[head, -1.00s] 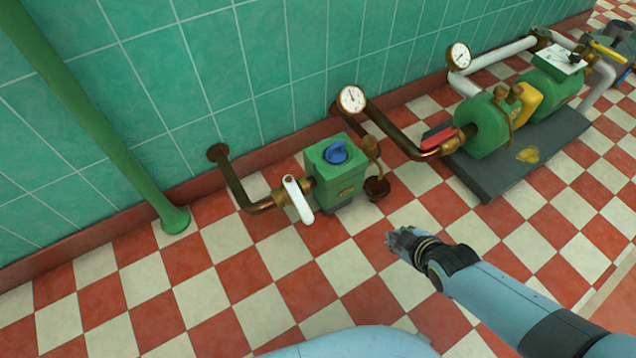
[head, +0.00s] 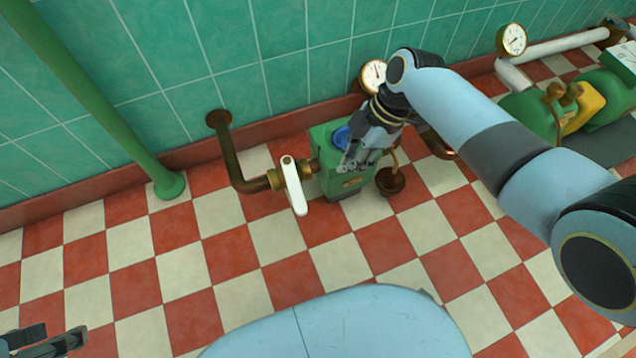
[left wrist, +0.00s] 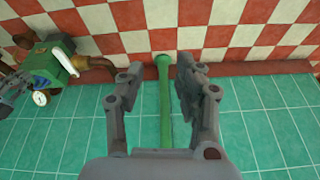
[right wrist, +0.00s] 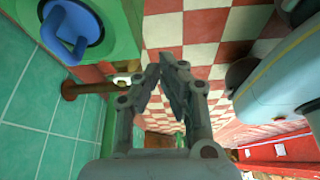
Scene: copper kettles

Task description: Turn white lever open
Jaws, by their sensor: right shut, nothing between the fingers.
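The white lever (head: 295,187) is on a brass valve in the copper pipe, left of the green pump box (head: 345,185). It points down and slightly right. It also shows at the left of the left wrist view (left wrist: 63,44). My right gripper (head: 350,163) is shut and empty in front of the green box, right of the lever and apart from it. In the right wrist view my right gripper (right wrist: 160,62) has its fingertips together. My left gripper (head: 80,338) is at the lower left, far from the lever. In the left wrist view my left gripper (left wrist: 160,70) is open and empty.
A blue knob (head: 342,137) tops the green box, partly hidden by my right gripper. A gauge (head: 373,75) stands behind it. A green pole (head: 100,110) rises at the left. More green machinery (head: 530,112) stands at the right. The checkered floor in front is clear.

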